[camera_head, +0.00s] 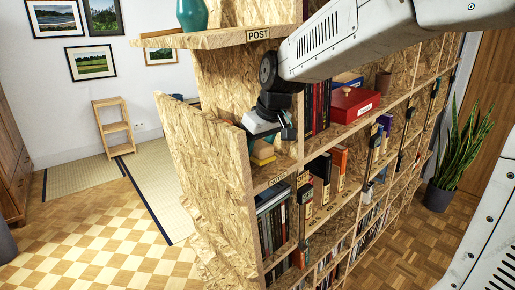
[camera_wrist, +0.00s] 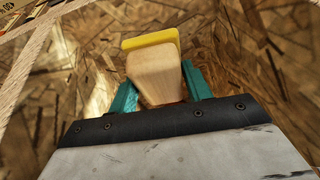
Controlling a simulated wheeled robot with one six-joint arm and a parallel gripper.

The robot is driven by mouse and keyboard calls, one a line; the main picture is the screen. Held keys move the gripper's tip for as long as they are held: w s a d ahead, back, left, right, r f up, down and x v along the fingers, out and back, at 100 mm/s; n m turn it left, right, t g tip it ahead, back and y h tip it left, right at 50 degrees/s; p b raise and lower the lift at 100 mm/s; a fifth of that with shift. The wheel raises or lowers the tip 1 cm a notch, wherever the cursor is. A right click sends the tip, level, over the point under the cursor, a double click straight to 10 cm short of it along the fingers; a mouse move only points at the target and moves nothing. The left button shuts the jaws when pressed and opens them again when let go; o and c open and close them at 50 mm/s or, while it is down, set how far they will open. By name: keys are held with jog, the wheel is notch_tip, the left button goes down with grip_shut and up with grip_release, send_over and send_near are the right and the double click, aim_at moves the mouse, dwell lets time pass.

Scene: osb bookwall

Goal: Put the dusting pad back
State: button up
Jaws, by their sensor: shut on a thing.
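The dusting pad is a pale wooden block (camera_wrist: 155,76) with a yellow pad (camera_wrist: 150,40) at its far end. My gripper (camera_wrist: 158,78) is shut on the wooden block, with a teal finger on each side. In the head view my gripper (camera_head: 268,142) is inside the upper end compartment of the OSB bookwall (camera_head: 197,150), below the POST shelf. The yellow of the dusting pad (camera_head: 262,159) shows under the gripper, close to the compartment floor. I cannot tell whether it touches the floor.
An OSB side panel bounds the compartment on the left. A red box (camera_head: 354,105) and upright books (camera_head: 316,107) stand on the shelf to the right. A teal vase (camera_head: 192,14) stands on the POST shelf (camera_head: 215,39) above. Books fill the compartment below.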

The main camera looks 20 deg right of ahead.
jog(key=shift+w+f, duration=0.1)
jog(key=shift+f, duration=0.15)
jog(key=shift+f, duration=0.1)
jog(key=shift+f, duration=0.3)
jog(key=o, duration=1.3)
jog(key=shift+r, duration=0.15)
jog(key=shift+v, duration=1.05)
jog(key=s+d+f+m+g, duration=0.1)
jog(key=s, duration=0.8)
jog(key=s+d+f+m+g+h, duration=0.1)
jog(key=s, duration=0.9)
jog(key=s+d+f+m+g, duration=0.1)
jog(key=s+f, duration=0.1)
jog(key=s, duration=0.8)
jog(key=shift+s+f+m, duration=0.1)
jog(key=shift+s+m, duration=0.1)
jog(key=shift+m, duration=0.1)
